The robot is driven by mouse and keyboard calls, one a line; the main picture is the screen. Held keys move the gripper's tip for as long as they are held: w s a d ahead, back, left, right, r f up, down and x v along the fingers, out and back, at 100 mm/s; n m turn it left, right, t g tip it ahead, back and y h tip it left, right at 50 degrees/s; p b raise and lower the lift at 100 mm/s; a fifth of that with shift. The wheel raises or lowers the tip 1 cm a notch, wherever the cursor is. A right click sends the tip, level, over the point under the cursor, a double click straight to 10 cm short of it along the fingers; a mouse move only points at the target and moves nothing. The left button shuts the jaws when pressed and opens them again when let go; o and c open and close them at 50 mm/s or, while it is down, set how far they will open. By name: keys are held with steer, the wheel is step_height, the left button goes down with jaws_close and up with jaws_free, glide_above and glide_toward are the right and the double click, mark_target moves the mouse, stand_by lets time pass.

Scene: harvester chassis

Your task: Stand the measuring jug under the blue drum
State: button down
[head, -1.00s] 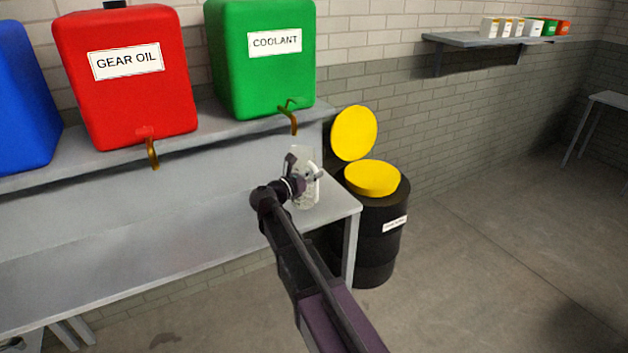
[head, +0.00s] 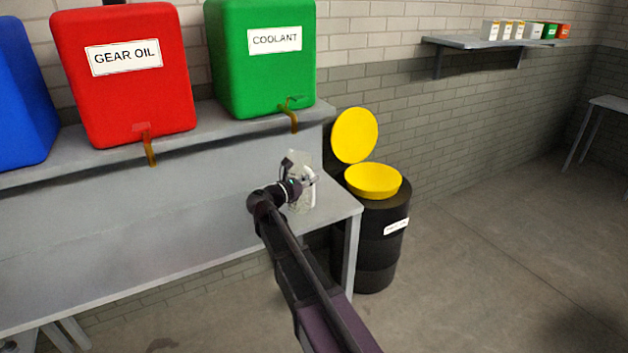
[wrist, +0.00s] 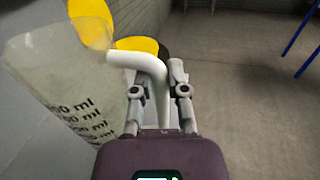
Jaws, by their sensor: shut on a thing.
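The measuring jug (head: 302,192) is a clear, pale jug at the right end of the bench, below and slightly right of the green drum. In the wrist view the jug (wrist: 65,75) shows black ml marks and a white handle. My gripper (head: 308,182) is shut on that handle; its fingers (wrist: 160,92) show on either side of it. Whether the jug touches the bench top I cannot tell. The blue drum (head: 22,95) stands on the shelf at the far left, partly cut off by the picture edge; its tap is not in view.
The red gear oil drum (head: 122,75) and green coolant drum (head: 262,60) stand on the raised shelf, with taps hanging over its edge. A black barrel (head: 380,240) with an open yellow lid (head: 355,135) stands beyond the bench's right end. The bench top (head: 130,265) is clear leftward.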

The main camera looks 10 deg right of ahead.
steer(key=shift+f, duration=0.1)
steer(key=c, duration=0.7)
jaws_free()
steer(key=shift+o, duration=0.2)
steer(key=shift+f, duration=0.1)
steer(key=v, duration=1.3)
steer(key=shift+a, duration=0.55)
steer(key=shift+w, duration=0.1)
steer(key=shift+d, duration=0.1)
